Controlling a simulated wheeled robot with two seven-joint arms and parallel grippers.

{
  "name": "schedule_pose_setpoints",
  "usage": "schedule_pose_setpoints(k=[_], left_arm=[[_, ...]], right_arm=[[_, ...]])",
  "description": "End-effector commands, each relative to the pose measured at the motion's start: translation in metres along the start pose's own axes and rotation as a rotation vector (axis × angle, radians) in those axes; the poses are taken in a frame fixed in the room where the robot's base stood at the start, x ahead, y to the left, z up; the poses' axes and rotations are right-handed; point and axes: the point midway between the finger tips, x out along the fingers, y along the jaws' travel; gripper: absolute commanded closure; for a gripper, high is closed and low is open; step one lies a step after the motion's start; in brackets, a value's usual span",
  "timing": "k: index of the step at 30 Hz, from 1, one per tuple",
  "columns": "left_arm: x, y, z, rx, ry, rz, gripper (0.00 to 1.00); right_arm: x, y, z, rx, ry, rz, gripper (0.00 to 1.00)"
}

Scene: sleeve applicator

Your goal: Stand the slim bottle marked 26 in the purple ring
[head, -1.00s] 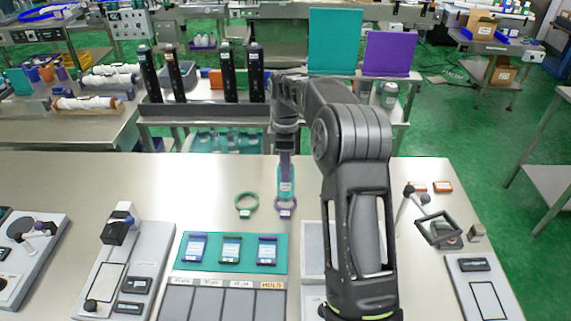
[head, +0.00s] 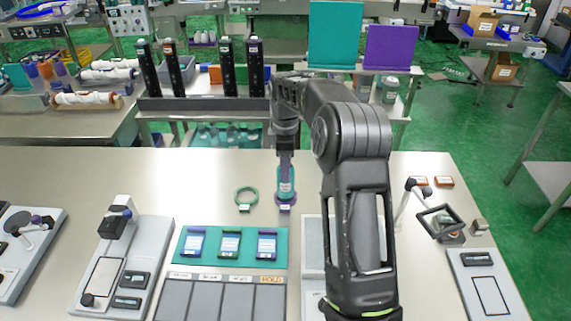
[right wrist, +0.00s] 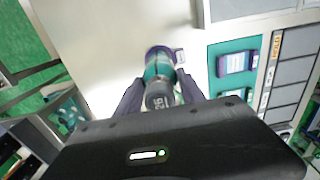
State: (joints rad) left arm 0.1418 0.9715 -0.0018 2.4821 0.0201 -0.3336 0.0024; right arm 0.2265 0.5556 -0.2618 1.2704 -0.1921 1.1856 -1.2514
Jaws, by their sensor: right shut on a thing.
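The slim bottle (head: 286,186) is teal with a pale label and stands upright in the grip of my right gripper (head: 285,160). In the right wrist view its dark cap (right wrist: 158,98) faces the camera between the fingers, with a pale marking that is hard to read. The purple ring (head: 286,208) is at the bottle's foot on the table. In the right wrist view the ring (right wrist: 178,56) shows around the bottle's far end. The foot appears to be within the ring; I cannot tell whether it touches the table. My left gripper is out of view.
A green ring (head: 246,199) lies just left of the purple one. A teal mat (head: 184,257) with three small labelled devices lies nearer. A fixture with a lever (head: 405,202) stands right of my arm. Several dark bottles (head: 225,70) stand in a rack behind. Table left of the rings is clear.

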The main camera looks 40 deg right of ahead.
Motion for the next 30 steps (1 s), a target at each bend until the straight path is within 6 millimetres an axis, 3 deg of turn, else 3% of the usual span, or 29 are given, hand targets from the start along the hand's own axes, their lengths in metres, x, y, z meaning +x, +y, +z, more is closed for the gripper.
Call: schedule_pose_setpoints(k=[15,16,24,30], left_arm=[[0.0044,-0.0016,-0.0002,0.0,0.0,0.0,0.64],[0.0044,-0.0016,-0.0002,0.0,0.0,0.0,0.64],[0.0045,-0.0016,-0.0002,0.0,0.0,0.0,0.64],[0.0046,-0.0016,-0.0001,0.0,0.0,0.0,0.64]], right_arm=[[0.0075,0.0001,-0.0001,0.0,0.0,0.001,1.0],[0.0075,0.0002,-0.0001,0.0,0.0,0.001,0.51],[0.0077,0.0001,0.0,0.0,0.0,0.0,0.29],[0.0085,-0.0002,0.0002,0.0,-0.001,-0.001,0.28]])
